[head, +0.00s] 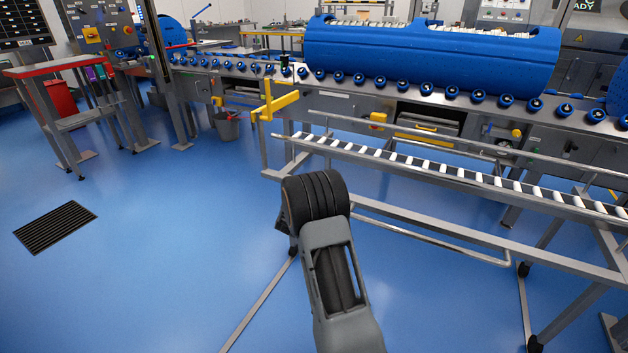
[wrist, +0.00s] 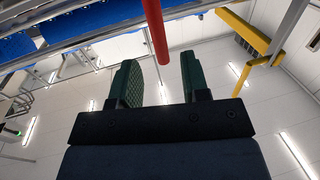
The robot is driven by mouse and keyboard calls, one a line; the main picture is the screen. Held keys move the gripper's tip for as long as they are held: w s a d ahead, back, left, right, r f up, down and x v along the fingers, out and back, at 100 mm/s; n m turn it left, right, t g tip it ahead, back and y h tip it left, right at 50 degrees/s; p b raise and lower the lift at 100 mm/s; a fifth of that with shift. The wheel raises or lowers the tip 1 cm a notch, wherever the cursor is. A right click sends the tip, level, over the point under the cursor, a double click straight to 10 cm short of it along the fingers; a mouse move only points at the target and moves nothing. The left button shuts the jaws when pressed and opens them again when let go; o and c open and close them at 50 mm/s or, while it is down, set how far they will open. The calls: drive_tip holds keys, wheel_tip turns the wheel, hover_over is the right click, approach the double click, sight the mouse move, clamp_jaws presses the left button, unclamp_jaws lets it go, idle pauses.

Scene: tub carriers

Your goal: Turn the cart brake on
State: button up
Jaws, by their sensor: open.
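The cart (head: 480,241) is a steel frame with a bed of white rollers, at the right of the head view, alongside the conveyor. A red rod (wrist: 155,30) hangs into the wrist view from the top; I cannot tell for sure that it is the brake lever, and I do not see it in the head view. My gripper (wrist: 158,60) has green fingers spread apart. In the wrist view the rod's end lies between the fingertips, apart from both; its depth is unclear. In the head view my arm hides the gripper.
A yellow bracket (head: 270,101) stands at the cart's left end; a yellow part (wrist: 243,32) shows in the wrist view. A large blue tub (head: 430,62) rests on the conveyor behind. A floor grate (head: 56,227) lies left.

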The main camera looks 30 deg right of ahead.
drive_tip(key=b+x, duration=0.1)
drive_tip(key=x, duration=0.6)
drive_tip(key=shift+w+d, duration=0.1)
clamp_jaws()
idle(0.3)
